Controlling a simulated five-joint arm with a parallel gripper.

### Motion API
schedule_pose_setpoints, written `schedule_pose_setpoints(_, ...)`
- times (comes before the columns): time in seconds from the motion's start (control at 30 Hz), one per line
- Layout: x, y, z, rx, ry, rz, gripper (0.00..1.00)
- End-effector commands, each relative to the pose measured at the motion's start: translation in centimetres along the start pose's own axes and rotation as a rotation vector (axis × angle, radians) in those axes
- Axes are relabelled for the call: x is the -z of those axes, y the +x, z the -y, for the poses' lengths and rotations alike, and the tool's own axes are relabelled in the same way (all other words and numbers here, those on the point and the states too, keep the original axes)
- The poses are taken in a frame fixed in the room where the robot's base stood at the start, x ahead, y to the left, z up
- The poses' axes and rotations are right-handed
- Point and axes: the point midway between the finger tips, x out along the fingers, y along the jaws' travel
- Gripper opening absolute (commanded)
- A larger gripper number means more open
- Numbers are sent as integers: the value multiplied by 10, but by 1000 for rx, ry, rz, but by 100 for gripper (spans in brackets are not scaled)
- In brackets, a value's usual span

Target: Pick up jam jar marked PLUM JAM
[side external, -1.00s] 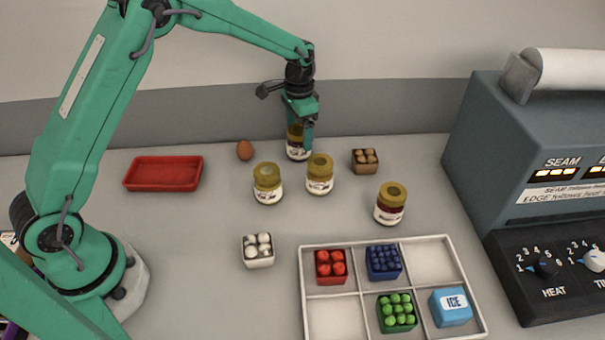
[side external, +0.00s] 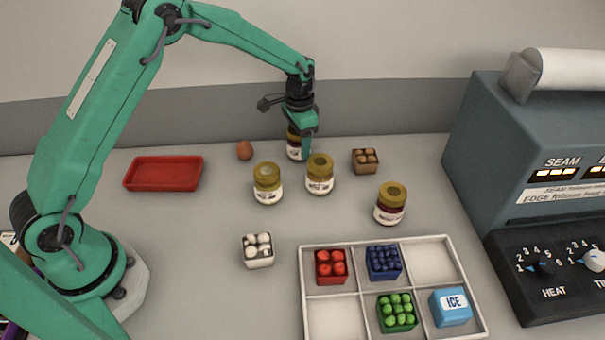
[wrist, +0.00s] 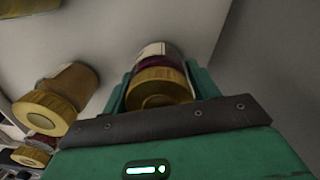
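A jar with a yellow lid, dark purple-red contents and a white label (side external: 295,151) stands at the back of the counter. The wrist view shows this jar (wrist: 160,72) upside down in the picture, between my gripper's two green fingers. My gripper (side external: 301,141) points down over it, with a finger on each side. Whether the fingers press on the glass I cannot tell. Two paler jars, one left (side external: 267,184) and one middle (side external: 319,175), stand in front. Another dark red jar (side external: 390,204) stands to the right. No label is readable, so I cannot tell which says PLUM JAM.
A red tray (side external: 163,173) and an egg (side external: 244,150) lie left of the gripper. A brown box (side external: 365,161) stands to its right, a white box (side external: 258,251) nearer the front. A divided white tray (side external: 335,316) and a sealing machine (side external: 545,190) fill the right side.

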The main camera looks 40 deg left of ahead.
Motion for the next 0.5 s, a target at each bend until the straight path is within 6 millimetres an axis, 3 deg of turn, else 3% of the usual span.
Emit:
schedule_pose_setpoints(0.03,0,0,0,0,0,0,50)
schedule_pose_setpoints(0.17,0,0,0,0,0,0,24)
schedule_pose_setpoints(0.5,1,-4,0,1,0,-3,23)
